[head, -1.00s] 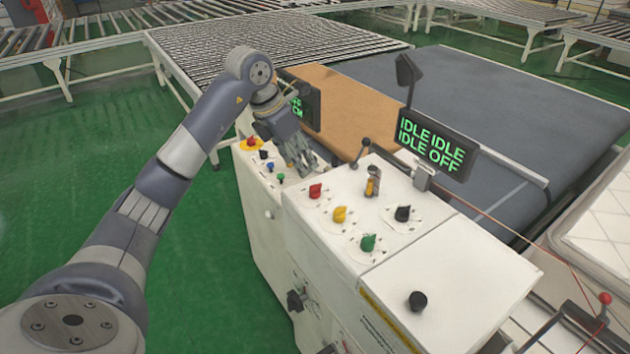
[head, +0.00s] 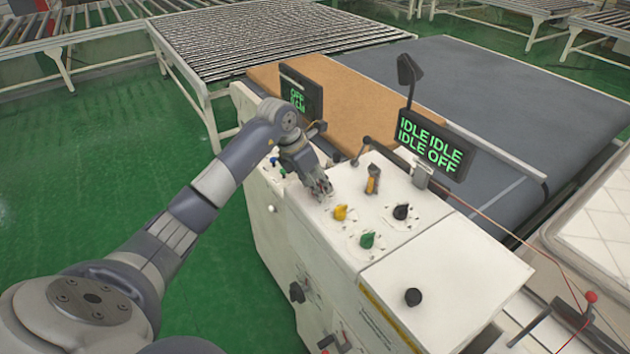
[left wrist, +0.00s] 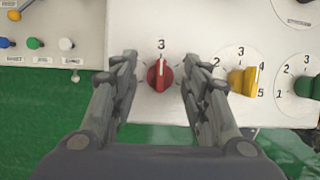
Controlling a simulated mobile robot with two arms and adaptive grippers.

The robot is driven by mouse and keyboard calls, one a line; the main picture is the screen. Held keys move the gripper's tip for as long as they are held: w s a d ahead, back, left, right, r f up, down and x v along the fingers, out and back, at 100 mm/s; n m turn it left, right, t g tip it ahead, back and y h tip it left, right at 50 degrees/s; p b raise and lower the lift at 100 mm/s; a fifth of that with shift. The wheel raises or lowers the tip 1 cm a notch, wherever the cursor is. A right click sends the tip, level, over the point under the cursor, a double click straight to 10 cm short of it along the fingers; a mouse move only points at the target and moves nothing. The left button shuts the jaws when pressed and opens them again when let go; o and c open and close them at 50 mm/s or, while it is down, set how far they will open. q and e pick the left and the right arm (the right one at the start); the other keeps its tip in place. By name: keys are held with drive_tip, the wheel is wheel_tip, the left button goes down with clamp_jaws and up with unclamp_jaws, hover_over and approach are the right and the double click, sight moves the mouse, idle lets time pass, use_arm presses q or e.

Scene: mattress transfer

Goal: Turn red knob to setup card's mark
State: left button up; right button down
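The red knob (left wrist: 161,75) sits on the white control panel between the two fingers of my left gripper (left wrist: 161,82) in the left wrist view. Its white pointer line faces the printed 3; the other marks of its dial are mostly hidden by the fingers. The fingers are spread, with a gap on both sides of the knob. In the head view my left gripper (head: 322,192) is over the panel and hides the red knob. The setup card cannot be made out. My right gripper is not in view.
A yellow knob (head: 340,212), green knob (head: 367,240) and black knob (head: 401,212) stand close by on the panel. A display (head: 432,147) reading IDLE and OFF rises behind. Small push buttons (left wrist: 35,43) lie to the left.

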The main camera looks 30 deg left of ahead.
use_arm(q)
drive_tip(key=c, duration=0.8)
drive_tip(key=shift+n, duration=0.3)
drive_tip(key=n+y+b, duration=0.1)
drive_tip(key=n+b, duration=0.1)
drive_tip(key=n, duration=0.1)
drive_tip(key=shift+n+t+y, duration=0.3)
drive_tip(key=shift+y, duration=0.1)
drive_tip(key=n+y+b, duration=0.1)
drive_tip(key=n+b, duration=0.1)
drive_tip(key=n, duration=0.1)
drive_tip(key=shift+d, duration=0.15)
drive_tip(key=shift+d+n+y+b, duration=0.1)
drive_tip(key=shift+n+y+b, duration=0.75)
drive_tip(key=shift+n, duration=0.85)
drive_tip(key=shift+r, duration=0.1)
